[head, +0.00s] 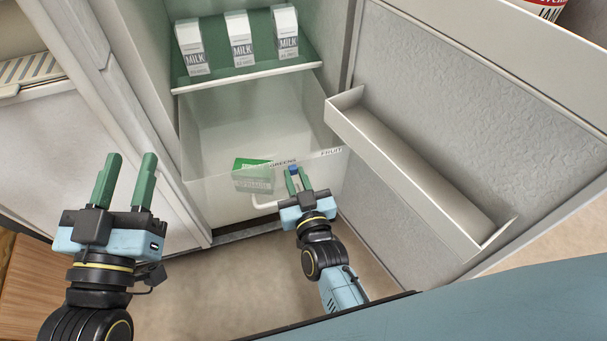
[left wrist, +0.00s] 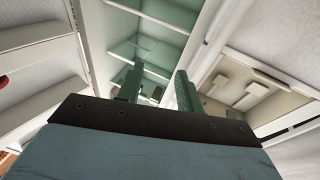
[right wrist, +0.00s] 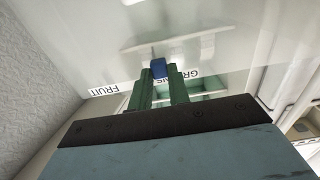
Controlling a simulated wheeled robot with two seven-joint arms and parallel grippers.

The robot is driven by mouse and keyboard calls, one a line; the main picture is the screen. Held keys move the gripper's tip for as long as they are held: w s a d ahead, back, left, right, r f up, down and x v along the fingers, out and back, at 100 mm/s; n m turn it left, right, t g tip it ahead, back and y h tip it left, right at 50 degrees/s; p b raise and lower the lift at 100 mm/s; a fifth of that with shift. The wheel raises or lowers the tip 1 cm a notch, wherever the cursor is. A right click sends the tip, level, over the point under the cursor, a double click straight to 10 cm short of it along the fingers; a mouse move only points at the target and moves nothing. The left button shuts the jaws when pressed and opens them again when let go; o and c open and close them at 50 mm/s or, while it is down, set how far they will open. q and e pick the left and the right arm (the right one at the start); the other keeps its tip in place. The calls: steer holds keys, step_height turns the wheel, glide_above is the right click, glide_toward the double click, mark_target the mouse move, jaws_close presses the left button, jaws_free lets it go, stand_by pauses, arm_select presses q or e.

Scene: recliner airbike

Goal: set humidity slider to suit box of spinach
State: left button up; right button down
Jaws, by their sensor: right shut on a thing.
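The humidity slider's blue knob (head: 293,170) is on the front of the clear drawer (head: 215,190), between the labels GREENS (head: 284,162) and FRUIT (head: 331,153), closer to GREENS. My right gripper (head: 298,180) is shut on this knob. The knob also shows between the fingertips in the right wrist view (right wrist: 158,68). A green and white box (head: 253,175), likely the spinach, lies inside the drawer behind its front; its print is too blurred to read. My left gripper (head: 124,180) is open and empty, left of the drawer and apart from it.
Several milk cartons (head: 240,40) stand on the glass shelf (head: 250,75) above the drawer. The open fridge door with its bin (head: 420,180) is close on the right. A white drawer handle (head: 262,204) is below the knob. The floor in front is clear.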

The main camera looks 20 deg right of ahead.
steer(key=shift+a, duration=0.3)
steer(key=c, duration=1.3)
jaws_free()
arm_select(q)
steer(key=shift+a, duration=0.1)
arm_select(e)
steer(key=shift+s, duration=0.15)
arm_select(q)
steer(key=s+a+f+g+y+p, duration=0.2)
steer(key=s+f+g, duration=0.1)
steer(key=f+g, duration=0.3)
steer(key=s+a+f+g+y+p, duration=0.2)
steer(key=f+g, duration=0.4)
steer(key=f, duration=0.4)
steer(key=shift+s+a+n+p, duration=0.35)
steer(key=shift+s+a, duration=0.35)
steer(key=shift+s, duration=0.6)
arm_select(e)
steer(key=shift+s+d, duration=0.15)
steer(key=shift+s, duration=3.15)
steer(key=shift+s+d, duration=0.1)
steer(key=shift+s, duration=3.15)
